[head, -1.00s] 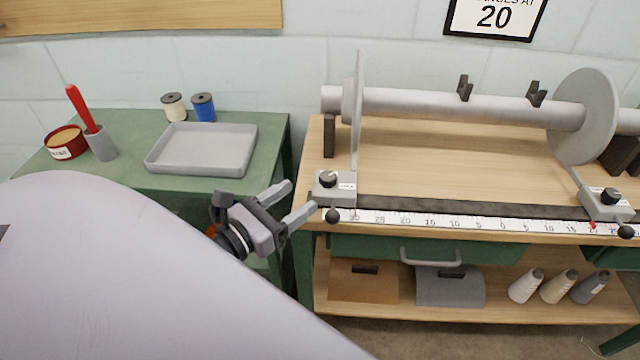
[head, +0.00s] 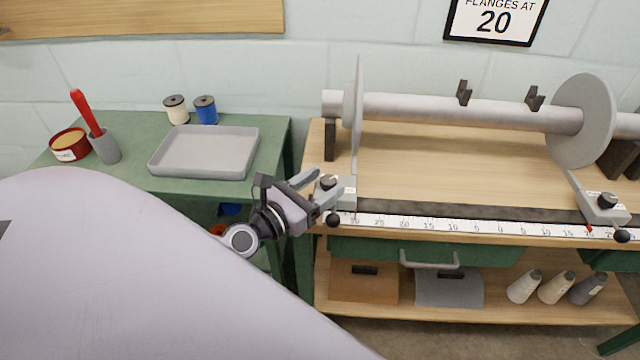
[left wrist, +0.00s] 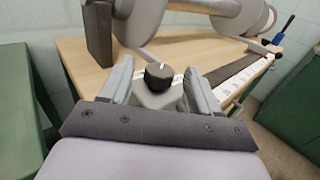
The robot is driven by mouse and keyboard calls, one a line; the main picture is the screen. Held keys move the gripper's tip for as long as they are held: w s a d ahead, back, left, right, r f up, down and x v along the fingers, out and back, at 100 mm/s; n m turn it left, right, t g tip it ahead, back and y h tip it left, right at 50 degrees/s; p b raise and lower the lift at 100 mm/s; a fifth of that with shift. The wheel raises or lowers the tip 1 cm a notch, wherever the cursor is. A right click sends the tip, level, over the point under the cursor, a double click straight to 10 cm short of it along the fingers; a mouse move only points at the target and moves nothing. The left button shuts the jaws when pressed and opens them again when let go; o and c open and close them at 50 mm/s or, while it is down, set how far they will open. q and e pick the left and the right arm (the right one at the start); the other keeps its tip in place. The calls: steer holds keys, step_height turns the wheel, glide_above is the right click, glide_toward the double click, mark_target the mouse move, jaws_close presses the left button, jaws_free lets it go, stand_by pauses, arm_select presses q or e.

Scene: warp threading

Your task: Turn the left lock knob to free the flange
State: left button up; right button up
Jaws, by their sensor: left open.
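The left lock knob (head: 328,182) is a black knob with a white mark, on top of the grey clamp block (head: 346,193) at the foot of the left flange (head: 357,120). My left gripper (head: 330,183) is open at the block. In the left wrist view, the knob (left wrist: 159,76) stands between the two grey fingers of the gripper (left wrist: 158,82), with a gap on each side. I cannot tell whether a finger touches the block. The left flange is a thin disc on the grey beam, seen nearly edge-on. My right gripper is not in view.
A ruler strip (head: 450,222) runs along the bench front. A black ball handle (head: 333,220) sticks out below the left block. The right flange (head: 580,120) has its own clamp block (head: 603,208). A grey tray (head: 205,152) and spools sit on the green table (head: 130,180).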

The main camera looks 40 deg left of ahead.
arm_select(q)
steer(key=shift+c, duration=0.3)
steer(key=c, duration=1)
steer(key=n+y+p, duration=0.2)
steer(key=p, duration=0.1)
steer(key=shift+d+r+y, duration=0.2)
steer(key=shift+d+y, duration=0.1)
steer(key=shift+y, duration=0.1)
steer(key=shift+d+n+y+p, duration=0.1)
steer(key=shift+n+y+p, duration=0.2)
steer(key=shift+y+p, duration=0.3)
steer(key=shift+d+f+n+y+p, duration=0.1)
steer(key=shift+n+y+p, duration=0.45)
steer(key=shift+y, duration=0.45)
steer(key=shift+d+f+n+g+y, duration=0.15)
steer(key=shift+n+g+y, duration=0.25)
steer(key=shift+n+y, duration=0.9)
steer(key=shift+y, duration=0.3)
steer(key=o, duration=1.1)
steer(key=shift+w, duration=0.1)
steer(key=shift+c, duration=0.2)
